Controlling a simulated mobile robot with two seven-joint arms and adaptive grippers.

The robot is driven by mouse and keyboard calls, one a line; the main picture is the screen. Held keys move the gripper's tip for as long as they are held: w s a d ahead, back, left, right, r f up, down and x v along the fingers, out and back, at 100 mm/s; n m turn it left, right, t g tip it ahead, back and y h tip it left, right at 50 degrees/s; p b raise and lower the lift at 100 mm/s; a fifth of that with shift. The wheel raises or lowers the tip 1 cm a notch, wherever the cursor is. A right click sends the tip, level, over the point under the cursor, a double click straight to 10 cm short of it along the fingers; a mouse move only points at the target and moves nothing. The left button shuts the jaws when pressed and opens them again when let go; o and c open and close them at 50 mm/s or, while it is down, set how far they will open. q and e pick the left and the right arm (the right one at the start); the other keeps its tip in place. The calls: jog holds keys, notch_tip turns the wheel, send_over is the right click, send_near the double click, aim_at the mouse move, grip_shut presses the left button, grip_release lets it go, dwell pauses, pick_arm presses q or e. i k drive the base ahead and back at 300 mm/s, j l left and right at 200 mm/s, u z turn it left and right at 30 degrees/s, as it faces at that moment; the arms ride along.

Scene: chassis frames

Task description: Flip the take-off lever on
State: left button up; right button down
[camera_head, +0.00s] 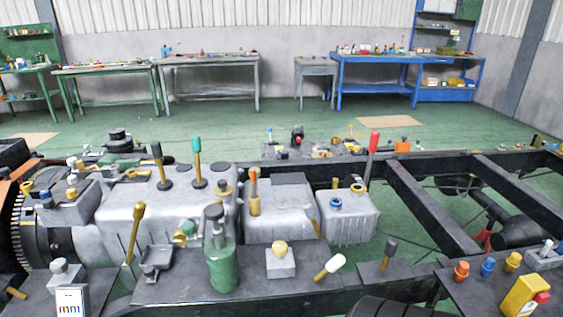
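Several levers stand on the chassis frame, and I cannot tell from the picture which is the take-off lever. A lever with a long red grip (373,146) stands at the right end of the grey gearbox housing (345,222), tilted slightly right. A teal-knobbed lever (197,160) and a dark-knobbed lever (160,168) stand on the larger grey housing to the left. A gold lever (136,228) leans in front of it. A white-tipped lever (332,266) and a dark-tipped lever (389,252) lean right at the front. Neither of my grippers is in view.
Dark frame rails (432,207) run along the right. A yellow box-like part (525,296) sits front right. Workbenches (210,65) line the far wall beyond green floor.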

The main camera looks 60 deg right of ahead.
aim_at(311, 212)
jog(key=z, duration=2.05)
